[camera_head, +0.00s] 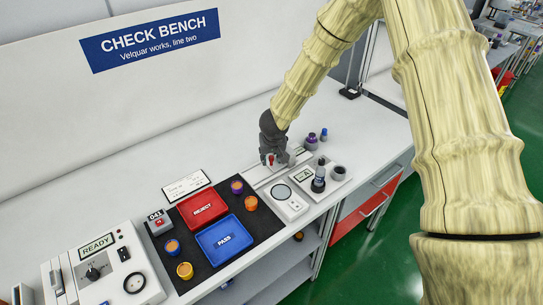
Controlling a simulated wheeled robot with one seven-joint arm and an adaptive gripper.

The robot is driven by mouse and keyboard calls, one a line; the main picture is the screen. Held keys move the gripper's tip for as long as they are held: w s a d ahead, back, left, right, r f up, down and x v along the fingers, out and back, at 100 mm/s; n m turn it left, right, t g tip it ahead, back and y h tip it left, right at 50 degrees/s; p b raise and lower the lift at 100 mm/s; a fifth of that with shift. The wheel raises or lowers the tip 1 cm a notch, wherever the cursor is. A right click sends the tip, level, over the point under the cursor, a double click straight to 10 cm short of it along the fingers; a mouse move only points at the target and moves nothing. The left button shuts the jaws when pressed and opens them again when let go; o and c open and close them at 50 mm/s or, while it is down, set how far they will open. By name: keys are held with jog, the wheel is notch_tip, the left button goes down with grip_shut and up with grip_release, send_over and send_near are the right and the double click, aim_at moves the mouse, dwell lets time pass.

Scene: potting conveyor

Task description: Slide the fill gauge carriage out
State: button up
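My gripper (271,160) is dark and points down at the back of the bench, over a pale, low fixture (257,173) behind the round-dial unit. This may be the fill gauge, but its carriage cannot be told apart at this size. A small red part (270,159) shows at the fingertips. The gripper's fingers and body hide much of the fixture, and whether they touch or close on anything is unclear.
In front stand a white unit with a round dial (281,192) and a white unit with an upright dark-and-grey piece (319,178). Left are a red REJECT tray (203,209), a blue PASS tray (224,238), several small pots and a READY box (97,250). The bench behind is clear.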

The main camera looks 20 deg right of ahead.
grip_shut()
jog(key=s+a, duration=0.1)
jog(key=a, duration=0.1)
jog(key=s+a+p, duration=0.1)
jog(key=a, duration=0.2)
jog(key=s+a+p, duration=0.1)
jog(key=a, duration=0.2)
jog(key=shift+a, duration=0.2)
jog(key=shift+s+a, duration=0.2)
jog(key=shift+a, duration=0.2)
grip_release()
jog(key=shift+a, duration=0.1)
